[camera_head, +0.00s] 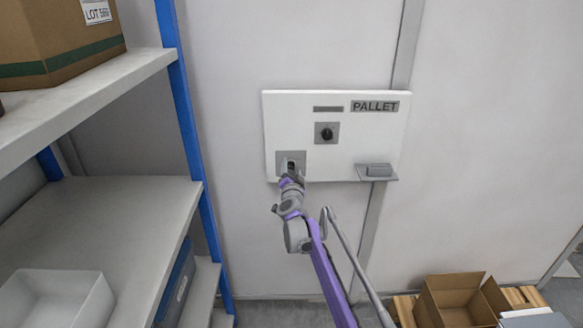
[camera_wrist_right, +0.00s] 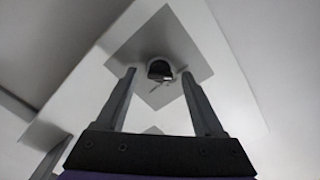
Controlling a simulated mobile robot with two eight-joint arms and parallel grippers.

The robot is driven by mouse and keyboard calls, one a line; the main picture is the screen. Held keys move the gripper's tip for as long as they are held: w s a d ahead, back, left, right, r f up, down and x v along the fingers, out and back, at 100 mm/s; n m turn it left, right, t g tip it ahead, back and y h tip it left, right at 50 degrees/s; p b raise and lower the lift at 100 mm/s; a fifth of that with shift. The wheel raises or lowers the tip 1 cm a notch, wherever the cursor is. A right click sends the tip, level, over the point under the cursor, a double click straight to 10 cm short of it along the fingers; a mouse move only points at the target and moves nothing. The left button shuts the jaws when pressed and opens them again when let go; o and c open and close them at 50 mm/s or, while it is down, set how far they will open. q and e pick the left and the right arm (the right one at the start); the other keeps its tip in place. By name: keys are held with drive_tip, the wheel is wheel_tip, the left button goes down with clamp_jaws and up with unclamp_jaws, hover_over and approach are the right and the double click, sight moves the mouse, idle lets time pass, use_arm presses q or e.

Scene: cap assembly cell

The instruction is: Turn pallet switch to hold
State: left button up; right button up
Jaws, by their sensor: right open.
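A white panel (camera_head: 350,150) labelled PALLET (camera_head: 375,106) is on the wall. A black round knob (camera_head: 326,132) sits on a grey square plate near its middle. A second grey plate (camera_head: 283,156) with a small dark fitting is at the panel's lower left. My right gripper (camera_head: 292,177) is in front of that lower plate and partly covers it. In the right wrist view, my right gripper (camera_wrist_right: 158,76) is open, with a dark fitting (camera_wrist_right: 159,69) on a grey plate (camera_wrist_right: 188,58) ahead between its fingertips. I cannot tell whether they touch it. My left gripper is not in view.
A small grey ledge (camera_head: 377,174) juts from the panel's lower right. A shelf rack with a blue post (camera_head: 186,115) stands at left, holding a carton (camera_head: 70,30) and a white bin (camera_head: 60,298).

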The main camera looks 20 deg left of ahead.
drive_tip(key=shift+c, duration=0.2)
clamp_jaws()
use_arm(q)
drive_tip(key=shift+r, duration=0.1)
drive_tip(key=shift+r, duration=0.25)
use_arm(e)
drive_tip(key=shift+m, duration=0.4)
drive_tip(key=m+p, duration=0.1)
drive_tip(key=m, duration=0.1)
drive_tip(key=shift+r+m+p, duration=0.1)
drive_tip(key=shift+m+p, duration=0.2)
drive_tip(key=shift+m, duration=0.1)
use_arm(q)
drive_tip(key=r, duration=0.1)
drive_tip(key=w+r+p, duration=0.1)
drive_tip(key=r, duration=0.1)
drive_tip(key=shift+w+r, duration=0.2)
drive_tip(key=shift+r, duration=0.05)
use_arm(e)
drive_tip(key=m, duration=0.5)
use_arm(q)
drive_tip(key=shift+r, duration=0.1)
